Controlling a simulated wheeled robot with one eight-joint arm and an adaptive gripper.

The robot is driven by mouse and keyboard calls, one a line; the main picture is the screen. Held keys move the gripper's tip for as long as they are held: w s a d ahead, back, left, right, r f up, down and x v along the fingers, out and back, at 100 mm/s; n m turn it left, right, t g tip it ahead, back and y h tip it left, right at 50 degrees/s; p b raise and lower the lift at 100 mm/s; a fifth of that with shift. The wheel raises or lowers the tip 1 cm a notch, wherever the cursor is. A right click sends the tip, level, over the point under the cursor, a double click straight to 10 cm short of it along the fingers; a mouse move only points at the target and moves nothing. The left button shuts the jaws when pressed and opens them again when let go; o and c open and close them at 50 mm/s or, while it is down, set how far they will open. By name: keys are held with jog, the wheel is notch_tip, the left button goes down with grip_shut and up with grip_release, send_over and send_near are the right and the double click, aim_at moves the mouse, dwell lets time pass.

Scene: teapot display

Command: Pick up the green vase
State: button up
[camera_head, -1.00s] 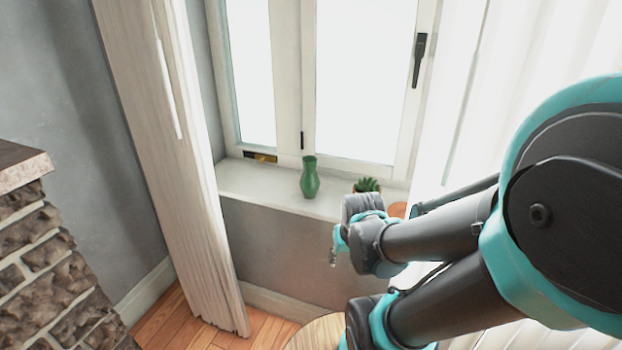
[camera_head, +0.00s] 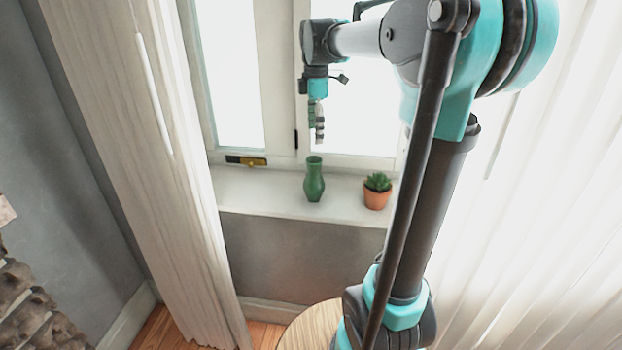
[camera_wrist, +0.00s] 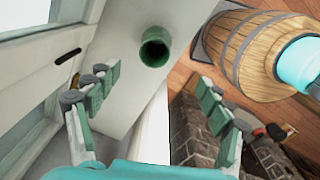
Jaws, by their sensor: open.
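The green vase (camera_head: 313,180) stands upright on the white window sill (camera_head: 255,195). My gripper (camera_head: 317,136) hangs above it in the head view, fingers pointing down, apart from the vase. In the wrist view I look down on the vase's round open mouth (camera_wrist: 154,50), which lies beyond the fingertips and above the middle of the picture. My gripper (camera_wrist: 160,84) has its two fingers spread wide there, with nothing between them. The vase's lower body is mostly hidden below its rim in the wrist view.
A small potted succulent (camera_head: 377,190) stands on the sill right of the vase. A yellow-and-black object (camera_head: 246,161) lies at the back left. The window frame (camera_head: 280,150) rises behind. A curtain (camera_head: 150,170) hangs left. A wooden barrel (camera_wrist: 255,58) stands below the sill.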

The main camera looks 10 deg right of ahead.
aim_at(314, 175)
jog(key=shift+n, duration=0.4)
jog(key=f, duration=1.1)
jog(key=w+f, duration=0.1)
jog(key=f, duration=0.4)
jog(key=shift+f, duration=0.15)
jog(key=shift+c, duration=0.2)
jog(key=c, duration=1.6)
jog(key=shift+c, duration=0.2)
